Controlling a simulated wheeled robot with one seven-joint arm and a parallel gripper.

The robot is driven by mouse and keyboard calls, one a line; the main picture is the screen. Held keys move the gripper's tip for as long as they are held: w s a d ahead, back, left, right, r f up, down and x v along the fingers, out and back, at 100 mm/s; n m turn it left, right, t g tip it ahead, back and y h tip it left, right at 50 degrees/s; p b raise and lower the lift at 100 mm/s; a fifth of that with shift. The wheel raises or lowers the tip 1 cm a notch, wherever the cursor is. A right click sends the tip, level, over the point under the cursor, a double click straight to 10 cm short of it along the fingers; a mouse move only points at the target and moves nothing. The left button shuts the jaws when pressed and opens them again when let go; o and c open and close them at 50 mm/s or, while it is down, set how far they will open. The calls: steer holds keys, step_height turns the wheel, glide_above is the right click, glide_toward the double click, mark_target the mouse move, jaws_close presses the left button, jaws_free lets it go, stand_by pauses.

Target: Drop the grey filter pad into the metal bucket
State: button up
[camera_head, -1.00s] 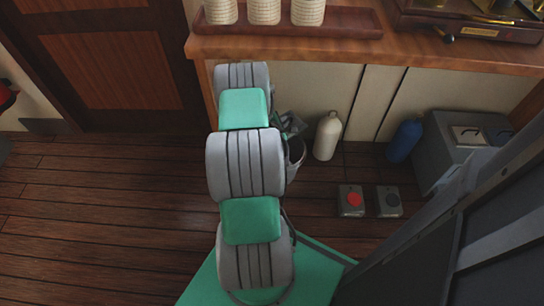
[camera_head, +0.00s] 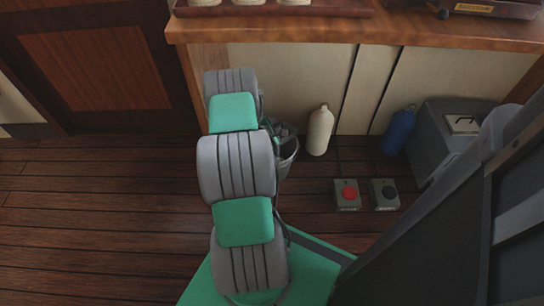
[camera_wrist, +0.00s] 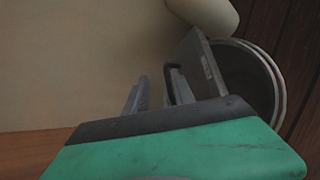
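The metal bucket (camera_head: 289,160) stands on the floor behind my arm, partly hidden by it. Its round rim and dark inside show at the right of the wrist view (camera_wrist: 279,85). A thin grey slab (camera_wrist: 207,62), which looks like the filter pad, stands on edge in front of the bucket's left rim in the wrist view. I cannot tell whether it is inside or only overlaps the rim. My gripper (camera_wrist: 157,90) is open, with a bare gap between its fingers. The slab is just right of the right finger; contact is unclear. In the head view the gripper is mostly hidden.
A white bottle (camera_head: 320,131) stands right of the bucket, with a blue bottle (camera_head: 399,132) and grey box (camera_head: 440,150) further right. Two button boxes (camera_head: 346,196) (camera_head: 385,195) lie on the floor. A wooden counter (camera_head: 330,30) overhangs behind. The left floor is clear.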

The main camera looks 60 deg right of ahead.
steer(key=p+v, duration=0.3)
steer(key=v, duration=0.4)
steer(key=shift+r, duration=0.1)
steer(key=shift+a+r, duration=0.15)
steer(key=shift+a, duration=0.15)
